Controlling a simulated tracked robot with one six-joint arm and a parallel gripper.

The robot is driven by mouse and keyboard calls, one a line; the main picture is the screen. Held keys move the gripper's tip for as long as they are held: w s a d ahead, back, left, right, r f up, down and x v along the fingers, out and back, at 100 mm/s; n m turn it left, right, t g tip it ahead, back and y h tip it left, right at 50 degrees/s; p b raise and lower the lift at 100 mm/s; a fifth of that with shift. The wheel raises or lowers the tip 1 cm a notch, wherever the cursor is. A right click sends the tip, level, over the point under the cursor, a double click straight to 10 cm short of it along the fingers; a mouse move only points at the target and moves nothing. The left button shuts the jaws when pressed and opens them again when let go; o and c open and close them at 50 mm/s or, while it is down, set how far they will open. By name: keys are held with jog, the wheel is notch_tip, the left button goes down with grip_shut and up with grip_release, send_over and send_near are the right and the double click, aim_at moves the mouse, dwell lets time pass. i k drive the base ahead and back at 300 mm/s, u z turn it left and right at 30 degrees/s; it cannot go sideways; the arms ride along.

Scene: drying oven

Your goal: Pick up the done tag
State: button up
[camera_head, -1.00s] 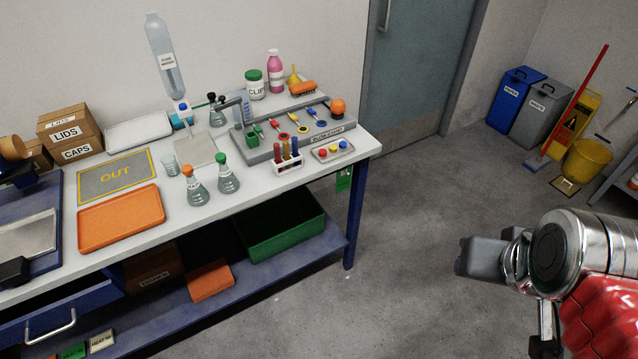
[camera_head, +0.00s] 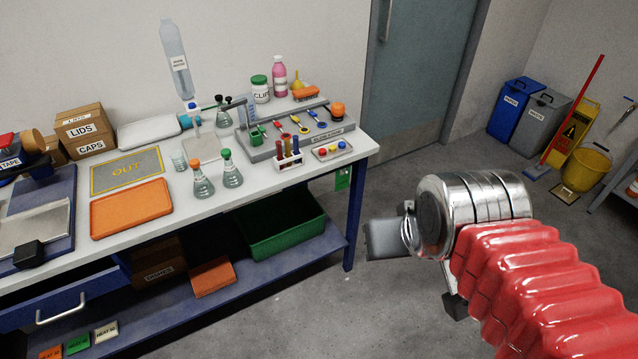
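A small green tag (camera_head: 342,179) hangs below the right end of the bench top, beside the blue leg; its print is too small to read, so I cannot tell whether it is the done tag. Orange (camera_head: 52,352), green (camera_head: 77,344) and cream (camera_head: 106,331) labelled cards lie at the lower left on the bench's lower shelf. My gripper (camera_head: 382,240) is in the air over the floor, right of the bench leg, apart from the tag. Its fingers show only as a grey block, and their opening is hidden.
The bench (camera_head: 262,186) carries an orange tray (camera_head: 130,208), flasks, a test-tube rack (camera_head: 288,162) and a tool holder. A green bin (camera_head: 280,232) sits beneath. Blue and grey waste bins and a yellow bucket (camera_head: 587,169) stand far right. The floor between is clear.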

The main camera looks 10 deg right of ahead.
aim_at(342, 181)
jog(key=u, duration=0.65)
jog(key=i, duration=1)
jog(key=u, duration=0.05)
